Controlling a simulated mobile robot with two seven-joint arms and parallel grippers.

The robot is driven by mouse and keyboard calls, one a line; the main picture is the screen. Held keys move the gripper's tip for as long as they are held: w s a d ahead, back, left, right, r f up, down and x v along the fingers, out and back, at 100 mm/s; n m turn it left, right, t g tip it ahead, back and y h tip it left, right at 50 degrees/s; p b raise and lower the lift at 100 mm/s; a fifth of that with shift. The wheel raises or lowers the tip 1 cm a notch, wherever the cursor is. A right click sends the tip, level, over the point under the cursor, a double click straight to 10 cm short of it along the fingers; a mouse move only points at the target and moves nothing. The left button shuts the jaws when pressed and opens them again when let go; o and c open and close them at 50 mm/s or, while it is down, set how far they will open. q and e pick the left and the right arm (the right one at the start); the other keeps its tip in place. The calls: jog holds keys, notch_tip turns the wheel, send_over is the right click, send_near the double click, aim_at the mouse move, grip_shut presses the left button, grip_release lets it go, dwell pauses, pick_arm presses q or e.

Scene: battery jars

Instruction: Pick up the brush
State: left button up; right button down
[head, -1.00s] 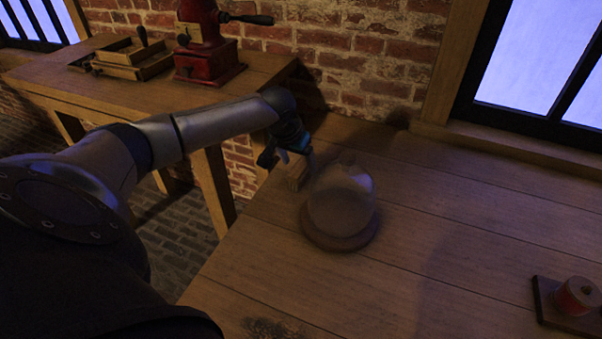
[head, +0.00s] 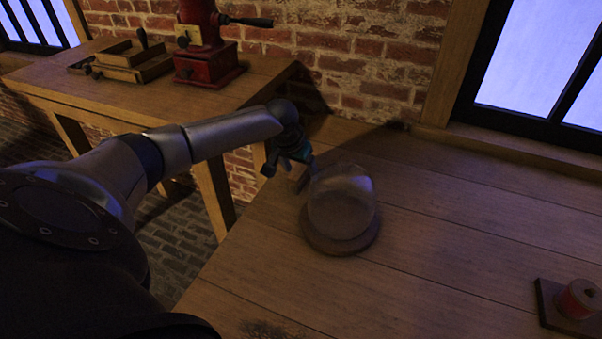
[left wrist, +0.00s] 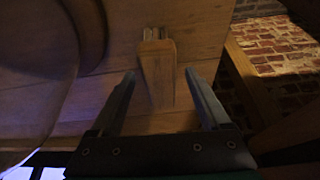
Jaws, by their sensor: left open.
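The brush (left wrist: 157,72) lies on the wooden table, its wooden body toward my gripper and its pale bristle end farther off. In the head view only a small part of the brush (head: 300,180) shows, beside the glass dome. My left gripper (left wrist: 161,76) is open, with its two fingers spread to either side of the brush's line. They do not appear to touch it, and I cannot tell the remaining gap. In the head view the left gripper (head: 292,163) hangs just above the brush. My right gripper is not in view.
A glass dome on a round wooden base (head: 340,238) stands close beside the brush. A red spool (head: 579,298) sits at the right. A side table (head: 110,92) holds a red grinder (head: 204,60). The table's middle is clear; its left edge is near the gripper.

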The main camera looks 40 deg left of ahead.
pick_arm(q)
jog(key=shift+f, duration=0.15)
dwell(0.3)
grip_shut()
dwell(0.5)
